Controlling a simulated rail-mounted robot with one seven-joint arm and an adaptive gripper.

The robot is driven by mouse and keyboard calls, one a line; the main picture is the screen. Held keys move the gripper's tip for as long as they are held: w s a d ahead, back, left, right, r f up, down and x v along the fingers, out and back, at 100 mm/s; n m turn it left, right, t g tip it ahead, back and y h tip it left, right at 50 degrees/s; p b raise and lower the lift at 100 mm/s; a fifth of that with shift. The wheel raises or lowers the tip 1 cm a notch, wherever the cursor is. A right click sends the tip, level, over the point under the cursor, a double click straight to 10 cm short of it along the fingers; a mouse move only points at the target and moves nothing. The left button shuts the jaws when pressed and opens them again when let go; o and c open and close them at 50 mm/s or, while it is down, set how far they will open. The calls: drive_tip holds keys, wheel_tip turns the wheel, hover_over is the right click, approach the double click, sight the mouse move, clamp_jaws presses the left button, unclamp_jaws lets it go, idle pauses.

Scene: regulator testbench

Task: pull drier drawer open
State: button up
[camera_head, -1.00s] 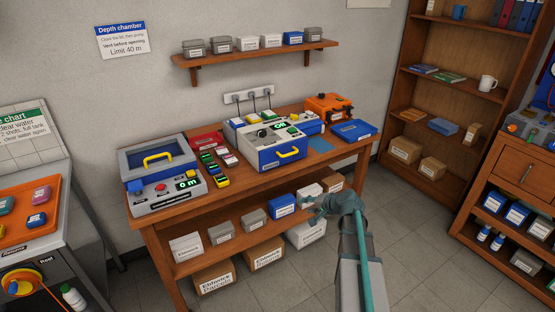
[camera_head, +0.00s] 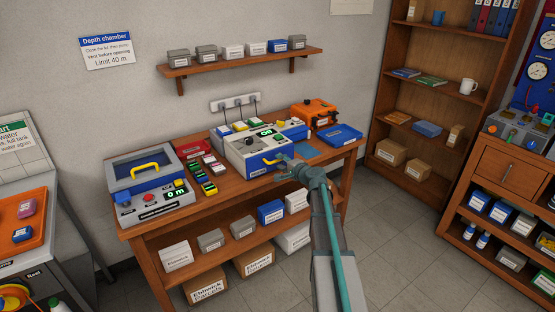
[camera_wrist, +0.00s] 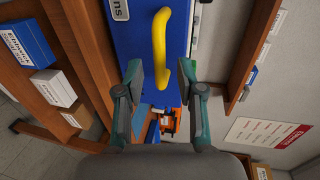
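The drier is a white and blue bench unit (camera_head: 245,146) in the middle of the wooden table. Its blue drawer front (camera_wrist: 128,45) carries a curved yellow handle (camera_wrist: 158,45); in the head view the handle (camera_head: 270,161) is partly behind my gripper. The drawer looks shut. My gripper (camera_wrist: 160,72) is open and empty, facing the drawer front. In the wrist view the lower part of the handle appears between the two fingertips, with gaps on both sides. In the head view my gripper (camera_head: 285,167) is just right of the handle; the exact distance is unclear.
A depth chamber with a yellow handle (camera_head: 149,168) stands at the table's left. Small coloured gauges (camera_head: 201,177) lie between it and the drier. A blue case (camera_head: 340,134) and an orange case (camera_head: 315,113) sit at the right. Boxes fill the shelf below.

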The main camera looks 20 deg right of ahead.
sight(278, 160)
drive_tip(key=shift+x, duration=1.55)
clamp_jaws()
